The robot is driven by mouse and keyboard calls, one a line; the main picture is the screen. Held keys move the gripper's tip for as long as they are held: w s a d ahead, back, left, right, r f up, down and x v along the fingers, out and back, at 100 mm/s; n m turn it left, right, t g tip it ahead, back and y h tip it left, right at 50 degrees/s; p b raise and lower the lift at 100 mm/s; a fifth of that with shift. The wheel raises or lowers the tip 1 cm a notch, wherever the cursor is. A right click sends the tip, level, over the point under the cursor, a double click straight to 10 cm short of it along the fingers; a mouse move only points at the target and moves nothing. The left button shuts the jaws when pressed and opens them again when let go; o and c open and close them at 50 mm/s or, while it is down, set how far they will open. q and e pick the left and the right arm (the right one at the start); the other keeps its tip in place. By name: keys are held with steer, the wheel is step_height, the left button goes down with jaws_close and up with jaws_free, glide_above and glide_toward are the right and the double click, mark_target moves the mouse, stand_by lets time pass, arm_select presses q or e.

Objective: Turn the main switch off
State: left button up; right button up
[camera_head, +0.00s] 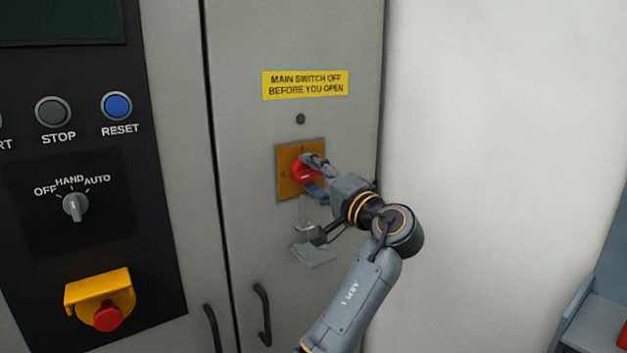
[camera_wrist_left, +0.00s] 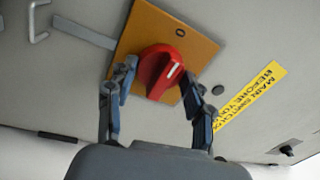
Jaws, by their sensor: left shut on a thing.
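The main switch is a red rotary knob (camera_head: 300,173) on a yellow-orange square plate (camera_head: 286,190) on the grey cabinet door. My left gripper (camera_head: 311,174) is at the knob, with one finger above it and one below it in the head view, and it is shut on the knob. In the left wrist view the red knob (camera_wrist_left: 158,72) sits between the two fingers, with a white mark on its face. The plate (camera_wrist_left: 192,40) shows around it. The fingers partly hide the knob in the head view. My right gripper is not in view.
A yellow warning label (camera_head: 305,84) is above the switch. A metal hasp (camera_head: 313,254) and dark door handles (camera_head: 262,315) are below it. A black panel to the left holds a blue reset button (camera_head: 117,106), a selector (camera_head: 76,207) and a red emergency stop (camera_head: 107,316).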

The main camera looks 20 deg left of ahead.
arm_select(q)
steer(key=shift+f, duration=0.15)
steer(key=o, duration=1.2)
steer(key=r+v, duration=0.1)
steer(key=v, duration=0.6)
steer(key=shift+d+f, duration=0.15)
steer(key=shift+f, duration=0.35)
steer(key=shift+s, duration=0.1)
